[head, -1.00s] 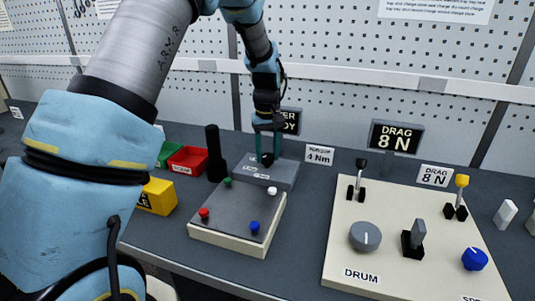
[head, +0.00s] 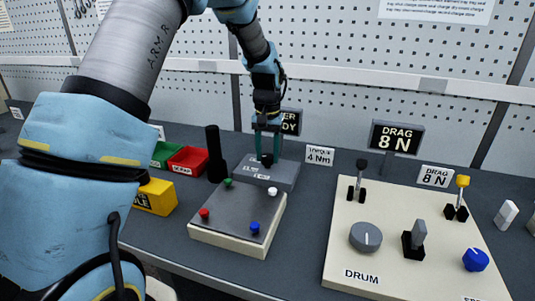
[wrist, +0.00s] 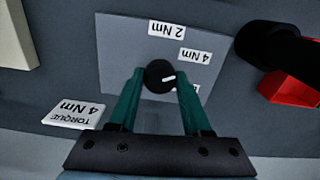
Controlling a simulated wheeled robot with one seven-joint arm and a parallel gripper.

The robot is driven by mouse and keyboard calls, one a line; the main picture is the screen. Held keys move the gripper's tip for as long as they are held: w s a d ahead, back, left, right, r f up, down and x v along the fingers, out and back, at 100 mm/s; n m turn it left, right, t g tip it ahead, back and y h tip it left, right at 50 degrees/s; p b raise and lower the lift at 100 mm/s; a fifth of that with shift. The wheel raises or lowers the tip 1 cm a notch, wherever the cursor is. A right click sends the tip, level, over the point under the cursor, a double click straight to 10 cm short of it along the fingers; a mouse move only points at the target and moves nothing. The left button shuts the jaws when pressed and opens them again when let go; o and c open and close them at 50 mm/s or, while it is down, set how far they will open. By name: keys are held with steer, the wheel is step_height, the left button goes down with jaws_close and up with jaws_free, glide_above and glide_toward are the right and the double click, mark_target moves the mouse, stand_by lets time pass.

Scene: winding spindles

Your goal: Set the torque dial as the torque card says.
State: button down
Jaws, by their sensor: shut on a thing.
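The torque dial (wrist: 159,76) is a small black knob with a white pointer line, on a grey base (head: 283,179). In the wrist view the pointer aims right and slightly up, roughly toward the 4 Nm label (wrist: 195,56). The 2 Nm label (wrist: 166,28) is above it, and a third label is mostly hidden by a finger. My gripper (wrist: 160,84) has its green fingers on either side of the knob, shut on it; it also shows in the head view (head: 267,157). The torque card (head: 319,156) reads 4 Nm; it also shows in the wrist view (wrist: 73,113).
A panel with coloured buttons (head: 238,213) sits in front of the dial base. A black cylinder (head: 215,153), a red bin (head: 188,160) and a yellow box (head: 157,198) are to the left. A drum panel (head: 345,225) with knobs and levers is to the right.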

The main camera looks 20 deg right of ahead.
mark_target(267, 156)
steer(key=shift+c, duration=1.7)
jaws_free()
step_height(267, 156, up, 11)
steer(key=b, duration=0.2)
steer(key=shift+f, duration=0.1)
